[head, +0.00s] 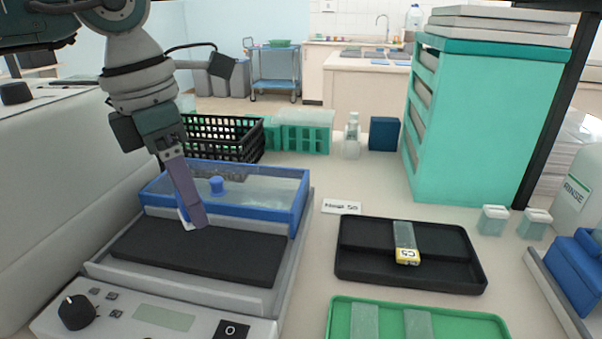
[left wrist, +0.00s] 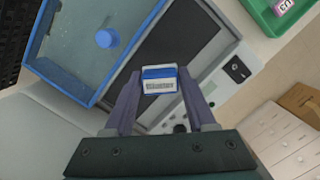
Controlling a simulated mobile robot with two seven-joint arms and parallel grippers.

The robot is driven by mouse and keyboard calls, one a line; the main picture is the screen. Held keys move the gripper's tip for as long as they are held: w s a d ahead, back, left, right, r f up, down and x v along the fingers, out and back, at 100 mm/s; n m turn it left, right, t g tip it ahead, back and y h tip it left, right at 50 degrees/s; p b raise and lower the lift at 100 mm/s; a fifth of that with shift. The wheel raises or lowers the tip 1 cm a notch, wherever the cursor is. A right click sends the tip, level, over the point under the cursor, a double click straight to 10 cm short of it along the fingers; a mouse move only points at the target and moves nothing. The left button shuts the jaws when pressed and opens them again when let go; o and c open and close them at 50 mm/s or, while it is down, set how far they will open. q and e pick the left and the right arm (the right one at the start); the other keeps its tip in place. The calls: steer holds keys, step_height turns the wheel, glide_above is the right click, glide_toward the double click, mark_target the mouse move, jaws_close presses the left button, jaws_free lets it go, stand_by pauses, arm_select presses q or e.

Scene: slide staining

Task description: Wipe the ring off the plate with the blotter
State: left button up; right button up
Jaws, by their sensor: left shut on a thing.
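My left gripper (head: 196,224) is shut on a small blue-and-white block with a printed label, apparently the blotter (left wrist: 159,80). The block shows between the fingertips in the left wrist view; in the head view only a white and blue sliver (head: 183,217) shows beside the fingers. The gripper points down over the back left part of the black plate (head: 220,254), which also shows in the left wrist view (left wrist: 193,38). I cannot tell whether the blotter touches the plate. No ring is clearly visible on the plate. My right gripper is not in view.
A clear lid with blue frame (head: 297,208) and knob stands behind the plate. The device front has a dial (head: 76,312) and switch. To the right are a black tray (head: 355,283) holding a labelled slide (head: 404,240) and a green tray (head: 335,315). A black basket (head: 250,145) stands behind.

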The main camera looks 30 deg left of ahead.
arm_select(q)
step_height(320, 180, up, 3)
steer(key=shift+f+p, duration=0.1)
steer(key=shift+p, duration=0.65)
